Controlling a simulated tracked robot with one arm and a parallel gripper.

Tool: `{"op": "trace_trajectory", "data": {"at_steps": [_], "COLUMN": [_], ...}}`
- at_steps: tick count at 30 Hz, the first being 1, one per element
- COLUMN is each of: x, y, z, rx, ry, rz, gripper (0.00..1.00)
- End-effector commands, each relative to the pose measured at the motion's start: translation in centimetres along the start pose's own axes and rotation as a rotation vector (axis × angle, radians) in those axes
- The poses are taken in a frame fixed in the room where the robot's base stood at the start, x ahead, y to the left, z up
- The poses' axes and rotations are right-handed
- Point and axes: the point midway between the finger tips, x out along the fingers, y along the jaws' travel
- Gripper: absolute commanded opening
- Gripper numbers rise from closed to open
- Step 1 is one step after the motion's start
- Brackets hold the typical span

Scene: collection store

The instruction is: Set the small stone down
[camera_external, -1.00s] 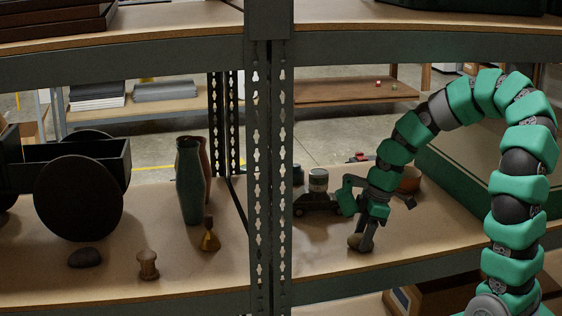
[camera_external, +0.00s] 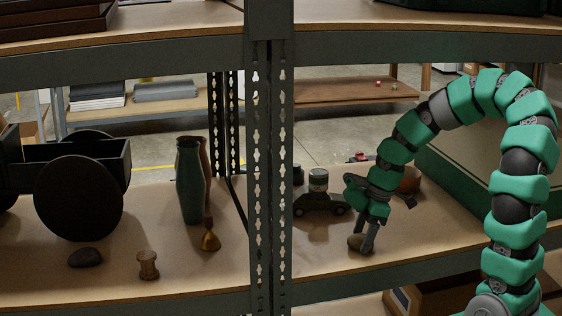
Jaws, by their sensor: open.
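The small brown stone (camera_external: 354,241) rests on the right-hand shelf board, near its front edge. My gripper (camera_external: 364,246) points down at it from above. Its fingers are open and still close beside the stone, partly hiding its right side. I cannot tell whether a finger still touches the stone.
A dark toy car (camera_external: 320,203) with a small tin (camera_external: 318,181) by it stands behind the stone. An orange-brown bowl (camera_external: 410,180) is behind my arm. The perforated post (camera_external: 270,180) divides the shelf. A dark stone (camera_external: 86,257) and a wooden spool (camera_external: 147,266) lie left.

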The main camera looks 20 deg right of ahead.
Motion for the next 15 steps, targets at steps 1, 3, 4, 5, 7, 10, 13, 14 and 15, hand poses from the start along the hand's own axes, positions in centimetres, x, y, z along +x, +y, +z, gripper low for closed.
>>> {"op": "trace_trajectory", "data": {"at_steps": [1, 3, 4, 5, 7, 10, 13, 14, 15], "x": [-0.7, -1.7, -2.2, -2.8, -4.3, -5.4, -5.6, -5.7, -5.8], "y": [0.1, 0.1, 0.1, 0.1, 0.1, 0.0, 0.1, 0.1, 0.2], "z": [-0.1, -0.1, -0.1, -0.2, -0.2, 0.7, 2.0, 2.4, 2.9], "rx": [0.0, 0.001, 0.001, 0.001, 0.0, 0.004, 0.004, 0.005, 0.005], "ry": [0.001, 0.002, 0.003, 0.004, 0.005, 0.001, 0.0, 0.0, 0.0], "rz": [0.002, 0.003, 0.004, 0.005, 0.007, 0.001, 0.001, 0.002, 0.002], "gripper": [0.73, 0.73, 0.73, 0.73, 0.73, 0.73, 0.73, 0.73, 0.73]}}
